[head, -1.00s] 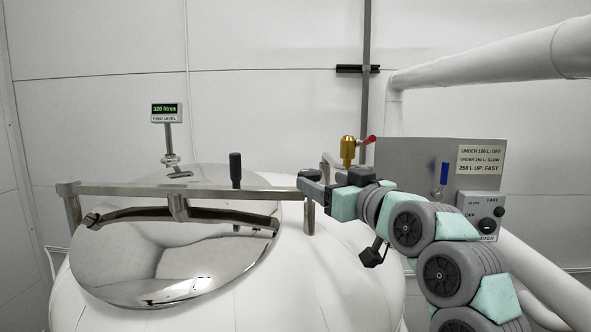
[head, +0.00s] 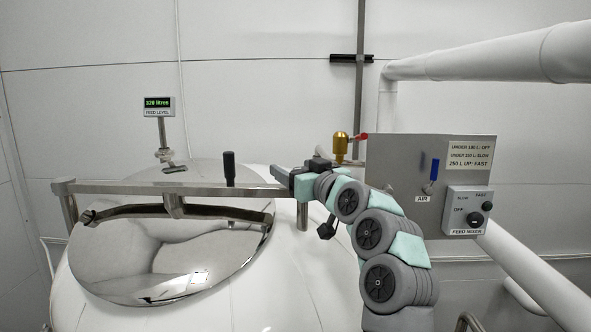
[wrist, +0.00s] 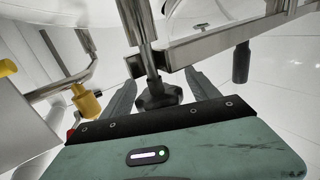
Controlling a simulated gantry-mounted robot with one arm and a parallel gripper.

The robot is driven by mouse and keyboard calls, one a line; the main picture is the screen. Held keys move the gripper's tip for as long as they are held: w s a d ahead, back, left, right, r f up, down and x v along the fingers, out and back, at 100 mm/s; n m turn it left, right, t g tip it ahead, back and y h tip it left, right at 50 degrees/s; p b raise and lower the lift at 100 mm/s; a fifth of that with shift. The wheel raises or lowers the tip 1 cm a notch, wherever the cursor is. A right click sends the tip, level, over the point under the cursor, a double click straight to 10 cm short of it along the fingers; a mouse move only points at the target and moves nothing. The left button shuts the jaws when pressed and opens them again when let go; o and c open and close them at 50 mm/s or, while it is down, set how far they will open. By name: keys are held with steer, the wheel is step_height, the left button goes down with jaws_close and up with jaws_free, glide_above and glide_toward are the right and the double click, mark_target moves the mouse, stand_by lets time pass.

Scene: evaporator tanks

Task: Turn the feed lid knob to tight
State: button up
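The feed lid (head: 150,262) is a polished round steel cover on the white tank, with a steel bar (head: 120,189) across it. A black lobed knob (wrist: 155,96) on a steel threaded stem shows in the wrist view, at the bar's end. My gripper (wrist: 160,78) is open, with one finger on each side of the knob; gaps show, and I cannot tell if either finger touches. In the head view my gripper (head: 283,173) is at the bar's right end, and the knob is hidden behind it.
A black-gripped upright handle (head: 229,168) stands on the bar, left of my gripper. A brass valve (head: 340,146) with a red lever stands behind my arm. A grey panel (head: 400,160) carries a blue air valve and the feed mixer switch. The level display (head: 158,105) reads 320 litres.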

steer(key=c, duration=1.3)
steer(key=m+h+b, duration=0.1)
steer(key=b, duration=0.1)
steer(key=m+t+h+b, duration=0.1)
steer(key=h, duration=0.1)
steer(key=shift+w+d+b, duration=0.15)
steer(key=shift+d+b, duration=0.1)
steer(key=shift+b, duration=0.15)
steer(key=o, duration=1.3)
steer(key=shift+o, duration=0.2)
